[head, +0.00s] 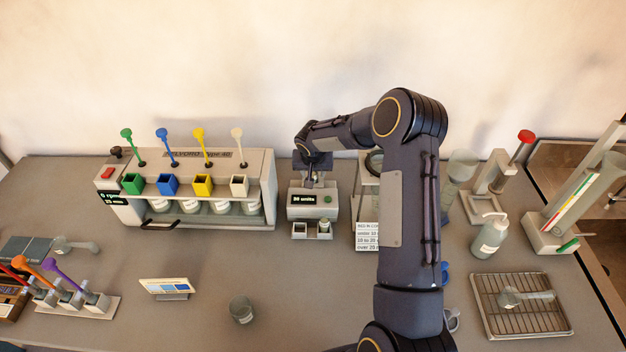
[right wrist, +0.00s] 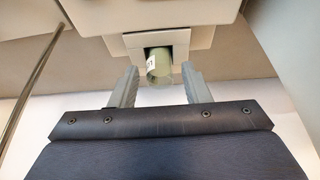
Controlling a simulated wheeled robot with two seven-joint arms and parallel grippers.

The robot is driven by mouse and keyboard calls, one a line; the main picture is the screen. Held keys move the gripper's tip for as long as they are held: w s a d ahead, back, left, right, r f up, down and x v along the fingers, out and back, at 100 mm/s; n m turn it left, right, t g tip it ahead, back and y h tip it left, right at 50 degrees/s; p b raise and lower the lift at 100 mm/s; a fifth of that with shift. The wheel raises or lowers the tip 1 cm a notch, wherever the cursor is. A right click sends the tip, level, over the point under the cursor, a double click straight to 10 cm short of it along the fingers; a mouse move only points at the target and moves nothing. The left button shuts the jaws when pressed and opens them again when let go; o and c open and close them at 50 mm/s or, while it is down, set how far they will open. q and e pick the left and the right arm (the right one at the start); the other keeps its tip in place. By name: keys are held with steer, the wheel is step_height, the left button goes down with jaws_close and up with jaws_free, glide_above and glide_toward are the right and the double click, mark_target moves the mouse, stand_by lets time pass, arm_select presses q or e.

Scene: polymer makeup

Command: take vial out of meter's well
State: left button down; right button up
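The meter (head: 313,207) is a pale box with a dark display reading what looks like "50 units", standing at mid-bench. In the right wrist view its square well (right wrist: 136,41) holds a greenish glass vial (right wrist: 158,65) with a white label, part of it sticking out. My right gripper (right wrist: 160,72) is open, with one finger on each side of the vial and a visible gap on both sides. In the head view my right gripper (head: 316,178) is over the top of the meter and hides the well. My left gripper is not in view.
A machine with coloured paddles and blocks (head: 205,185) stands left of the meter. A small holder (head: 312,230) sits in front of it. Behind my right arm are a label card (head: 366,237) and glassware. A wire rack (head: 520,305) lies at right. The front middle holds a glass beaker (head: 241,310).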

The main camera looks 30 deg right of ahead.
jaws_close()
steer(key=shift+r, duration=0.2)
